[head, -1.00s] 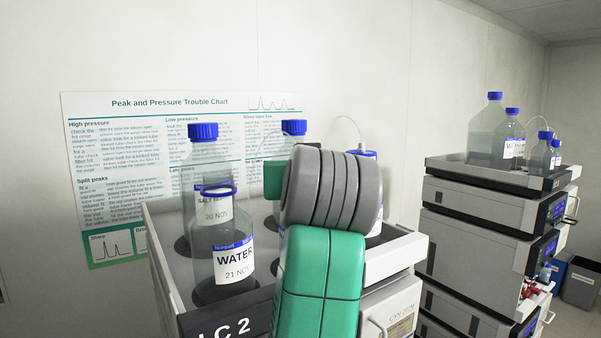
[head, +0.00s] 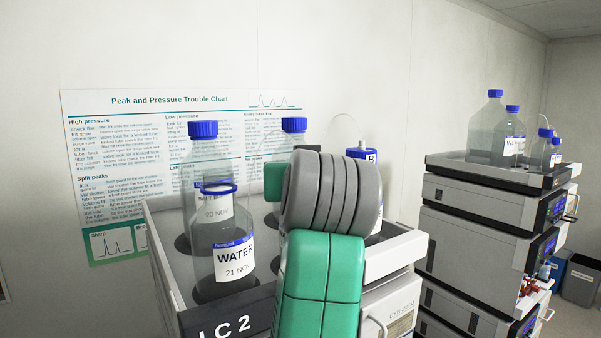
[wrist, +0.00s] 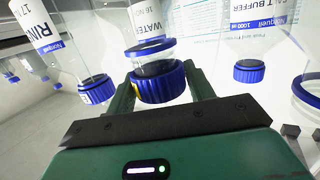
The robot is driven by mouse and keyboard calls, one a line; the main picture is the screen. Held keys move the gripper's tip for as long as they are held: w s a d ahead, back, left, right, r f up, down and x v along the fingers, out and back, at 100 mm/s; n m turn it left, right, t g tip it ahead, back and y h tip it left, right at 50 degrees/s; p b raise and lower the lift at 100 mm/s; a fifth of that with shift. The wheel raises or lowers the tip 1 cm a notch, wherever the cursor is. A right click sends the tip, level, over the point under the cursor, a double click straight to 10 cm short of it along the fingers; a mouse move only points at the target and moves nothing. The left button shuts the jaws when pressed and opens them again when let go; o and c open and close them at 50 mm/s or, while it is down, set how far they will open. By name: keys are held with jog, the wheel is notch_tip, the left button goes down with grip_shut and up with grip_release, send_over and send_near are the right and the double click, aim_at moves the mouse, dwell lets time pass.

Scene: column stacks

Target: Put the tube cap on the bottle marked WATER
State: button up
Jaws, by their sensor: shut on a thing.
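The bottle marked WATER, 21 NOV (head: 233,262), stands upright at the front left of the tray on the LC 2 stack. Its neck is open, with a blue ring (head: 217,190) around it. My gripper (wrist: 162,93) is shut on a blue ribbed cap (wrist: 158,86), seen between its fingers in the wrist view, which is upside down. Behind it is a bottle labelled WATER, 16 NOV (wrist: 146,22); I cannot tell whether the cap touches that bottle. In the head view one green finger (head: 273,182) shows right of the open bottle; my arm hides the cap.
A capped SALT BUFFER bottle (head: 203,130) stands behind the open bottle. Another blue-capped bottle (head: 293,125) is behind my arm. A bottle with a tube (head: 361,154) stands to its right. The tray rim (head: 400,247) surrounds them. A second stack (head: 480,215) stands further right.

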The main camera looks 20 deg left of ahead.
jog(key=shift+f, duration=0.6)
dwell(0.7)
jog(key=o, duration=1)
jog(key=shift+o, duration=0.2)
jog(key=b+v, duration=0.3)
jog(key=v, duration=0.4)
jog(key=shift+s+d, duration=0.2)
jog(key=shift+s, duration=0.15)
